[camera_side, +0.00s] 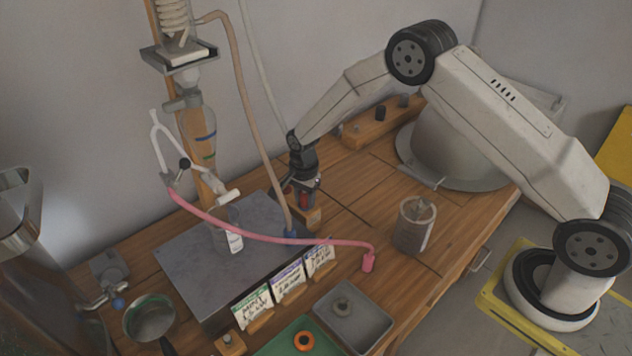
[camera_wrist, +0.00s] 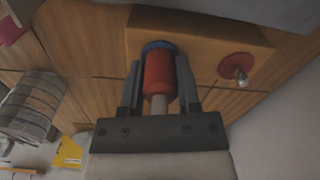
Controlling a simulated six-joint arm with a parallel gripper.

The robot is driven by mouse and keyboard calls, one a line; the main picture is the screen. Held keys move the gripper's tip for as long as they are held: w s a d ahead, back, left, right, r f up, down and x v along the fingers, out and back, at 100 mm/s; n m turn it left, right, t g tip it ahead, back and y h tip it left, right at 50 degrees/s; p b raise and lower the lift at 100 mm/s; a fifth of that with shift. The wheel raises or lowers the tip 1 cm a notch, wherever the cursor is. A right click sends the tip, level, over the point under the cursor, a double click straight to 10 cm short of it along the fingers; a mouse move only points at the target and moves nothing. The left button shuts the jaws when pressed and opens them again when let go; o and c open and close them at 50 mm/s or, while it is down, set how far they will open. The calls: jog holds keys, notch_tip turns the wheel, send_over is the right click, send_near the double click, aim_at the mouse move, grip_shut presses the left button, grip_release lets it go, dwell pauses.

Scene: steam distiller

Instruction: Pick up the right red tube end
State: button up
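A pink-red tube (camera_side: 270,237) runs from the glassware on the left to the right, over a dark plate.
The wooden block (camera_wrist: 205,40) also bears a red disc with a metal knob (camera_wrist: 238,68). A glass jar (camera_side: 413,225) stands right of the tube end. A grey tray (camera_side: 375,335) and label cards (camera_side: 288,282) are in front. A tan tube (camera_side: 245,110) hangs behind.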

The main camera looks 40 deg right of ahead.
grip_shut()
jog(key=shift+r, duration=0.1)
jog(key=shift+r, duration=0.6)
notch_tip(320, 180, up, 2)
jog(key=s+r, duration=0.9)
jog(key=s, duration=0.5)
jog(key=shift+d+r, duration=0.3)
jog(key=shift+r, duration=0.05)
